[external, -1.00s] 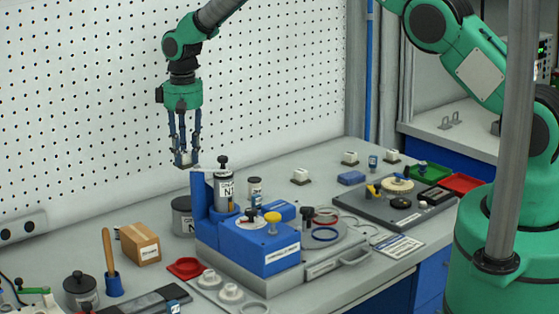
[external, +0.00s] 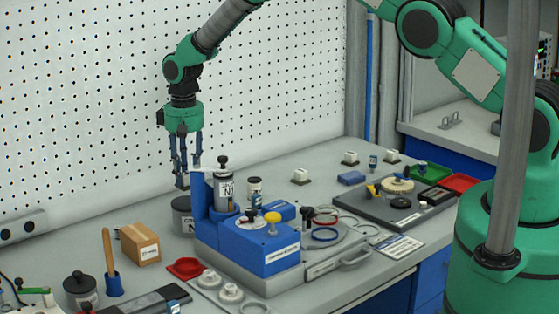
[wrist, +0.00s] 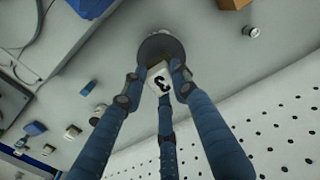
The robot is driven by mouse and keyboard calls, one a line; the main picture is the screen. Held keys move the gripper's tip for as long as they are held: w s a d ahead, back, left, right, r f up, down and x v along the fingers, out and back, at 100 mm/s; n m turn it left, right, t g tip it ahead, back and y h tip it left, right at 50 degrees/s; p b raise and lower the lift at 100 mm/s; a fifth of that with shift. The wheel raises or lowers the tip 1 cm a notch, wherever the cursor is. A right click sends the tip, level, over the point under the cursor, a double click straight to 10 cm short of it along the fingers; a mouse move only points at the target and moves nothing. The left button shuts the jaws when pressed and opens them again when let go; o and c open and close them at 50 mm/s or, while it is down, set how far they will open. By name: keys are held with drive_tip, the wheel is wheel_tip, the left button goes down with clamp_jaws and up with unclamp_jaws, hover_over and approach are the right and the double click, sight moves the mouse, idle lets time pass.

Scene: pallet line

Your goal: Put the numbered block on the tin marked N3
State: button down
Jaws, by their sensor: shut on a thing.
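My gripper (external: 182,182) points straight down behind the blue fixture, with its fingers shut on the numbered block. In the wrist view the white block (wrist: 160,84) with a dark numeral sits between the fingertips. In the external view the fingers mostly hide it. A wide grey tin (external: 184,217) stands under the gripper, partly hidden by the blue fixture; I cannot read its label there. Its dark round lid (wrist: 160,45) shows just beyond the block in the wrist view. The block is close above the tin; I cannot tell whether they touch.
The blue fixture (external: 262,249) holds a tall tin (external: 224,188) with a label starting with N, right beside my gripper. A cardboard box (external: 140,244) stands left of the wide tin. The pegboard wall (external: 90,110) is behind. Another lidded tin (external: 80,290) is at front left.

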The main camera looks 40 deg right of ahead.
sight(187, 187)
drive_tip(key=shift+f+p, duration=0.35)
drive_tip(key=shift+f, duration=1.75)
drive_tip(key=c, duration=1.4)
unclamp_jaws()
drive_tip(key=shift+f, duration=0.1)
drive_tip(key=shift+o, duration=0.2)
drive_tip(key=shift+r, duration=0.2)
drive_tip(key=shift+r+b, duration=0.95)
drive_tip(key=shift+r, duration=5)
